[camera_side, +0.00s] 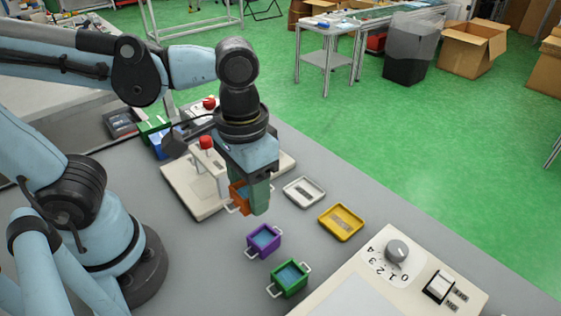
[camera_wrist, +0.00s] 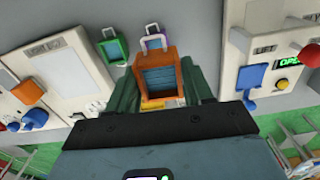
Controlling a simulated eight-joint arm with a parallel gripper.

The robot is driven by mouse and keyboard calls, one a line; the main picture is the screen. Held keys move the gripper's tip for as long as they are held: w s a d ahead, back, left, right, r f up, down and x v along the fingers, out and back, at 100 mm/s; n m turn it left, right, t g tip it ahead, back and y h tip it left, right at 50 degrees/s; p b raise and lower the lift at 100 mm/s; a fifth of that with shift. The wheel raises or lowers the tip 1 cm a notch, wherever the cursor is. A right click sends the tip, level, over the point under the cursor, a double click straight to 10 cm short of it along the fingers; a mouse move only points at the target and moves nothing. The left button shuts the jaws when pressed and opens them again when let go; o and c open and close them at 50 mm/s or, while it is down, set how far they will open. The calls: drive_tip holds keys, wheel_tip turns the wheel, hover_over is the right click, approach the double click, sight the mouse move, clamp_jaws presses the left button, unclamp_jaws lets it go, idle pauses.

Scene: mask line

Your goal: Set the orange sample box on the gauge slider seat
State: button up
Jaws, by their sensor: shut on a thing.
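My gripper (camera_side: 254,203) is shut on the orange sample box (camera_side: 238,197), with its fingers pointing down. In the wrist view the orange box (camera_wrist: 157,82) sits open side toward the camera, between the two green fingers. In the side view the gripper hides part of the box. It is held near the front edge of a cream device (camera_side: 187,185) with a red knob. I cannot tell whether the box touches anything below. In the wrist view a blue plate (camera_wrist: 262,76) shows on a white device at right, apart from the box. I cannot tell if this is the gauge slider seat.
A purple box (camera_side: 263,241) and a green box (camera_side: 289,279) stand in front. A white tray (camera_side: 304,192) and a yellow tray (camera_side: 341,222) lie to the right. A panel with a grey dial (camera_side: 397,251) is at lower right. Another red knob (camera_side: 209,103) stands behind.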

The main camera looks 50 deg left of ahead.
drive_tip(key=w+a, duration=0.8)
drive_tip(key=w, duration=0.2)
drive_tip(key=shift+n, duration=0.3)
drive_tip(key=w+a+f, duration=0.1)
drive_tip(key=a+f, duration=0.1)
drive_tip(key=a, duration=0.1)
drive_tip(key=w+a+f, duration=0.1)
drive_tip(key=a, duration=0.2)
drive_tip(key=w+a+f, duration=0.1)
drive_tip(key=a+f, duration=0.1)
drive_tip(key=a, duration=0.2)
drive_tip(key=shift+w+a+f, duration=0.1)
drive_tip(key=shift+f, duration=0.25)
drive_tip(key=shift+w+a+f, duration=0.1)
drive_tip(key=shift+a+f, duration=0.2)
drive_tip(key=shift+f, duration=1.9)
drive_tip(key=shift+f, duration=0.15)
drive_tip(key=o, duration=1)
